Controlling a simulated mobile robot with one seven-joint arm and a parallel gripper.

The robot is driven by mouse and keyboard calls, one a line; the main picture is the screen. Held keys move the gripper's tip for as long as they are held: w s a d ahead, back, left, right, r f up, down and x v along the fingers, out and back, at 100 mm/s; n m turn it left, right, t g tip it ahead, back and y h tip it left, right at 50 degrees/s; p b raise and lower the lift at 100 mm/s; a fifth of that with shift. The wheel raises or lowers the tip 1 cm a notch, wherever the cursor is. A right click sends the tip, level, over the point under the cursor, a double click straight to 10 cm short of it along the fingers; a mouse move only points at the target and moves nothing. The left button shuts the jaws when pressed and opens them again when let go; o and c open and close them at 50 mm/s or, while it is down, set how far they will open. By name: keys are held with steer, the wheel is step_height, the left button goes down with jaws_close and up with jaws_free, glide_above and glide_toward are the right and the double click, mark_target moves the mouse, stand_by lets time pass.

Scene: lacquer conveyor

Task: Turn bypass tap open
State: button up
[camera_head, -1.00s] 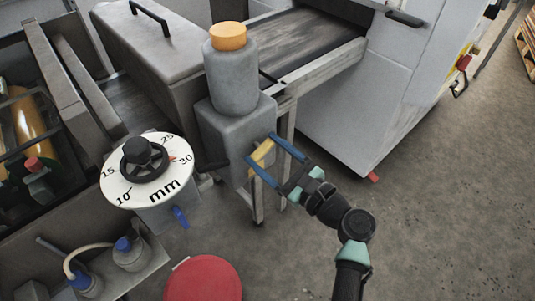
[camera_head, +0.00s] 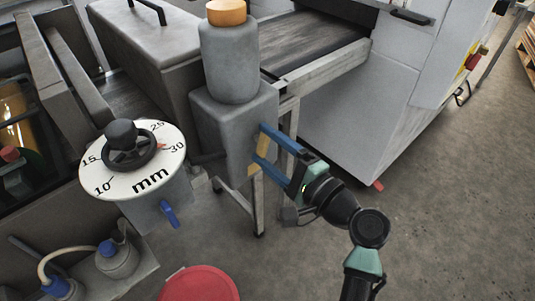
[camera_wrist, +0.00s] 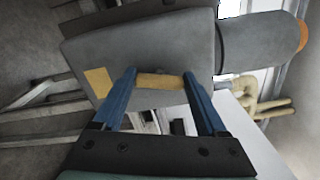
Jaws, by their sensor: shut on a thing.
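The yellow tap handle (camera_head: 262,145) is on the side of a grey block (camera_head: 222,125) topped by a grey bottle-shaped reservoir. My gripper (camera_head: 263,145) has its two blue fingers at either end of this handle. In the wrist view, the handle (camera_wrist: 160,81) spans between the fingertips (camera_wrist: 160,80), which press on its ends. A flat yellow patch (camera_wrist: 98,82) is on the block beside it. The handle's mounting is hidden. A separate small blue lever (camera_head: 169,213) hangs below the dial, away from my gripper.
A white dial (camera_head: 133,160) marked in mm with a black knob stands at left. A red round lid (camera_head: 200,284) is low in front. A conveyor belt (camera_head: 318,45) and a large grey cabinet (camera_head: 380,90) are behind. Open floor (camera_head: 450,200) lies at right.

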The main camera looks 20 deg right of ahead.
steer(key=shift+f+n+b, duration=0.15)
steer(key=shift+n+b, duration=1)
steer(key=shift+n, duration=0.45)
steer(key=o, duration=1.3)
steer(key=shift+s, duration=0.1)
steer(key=v, duration=1.3)
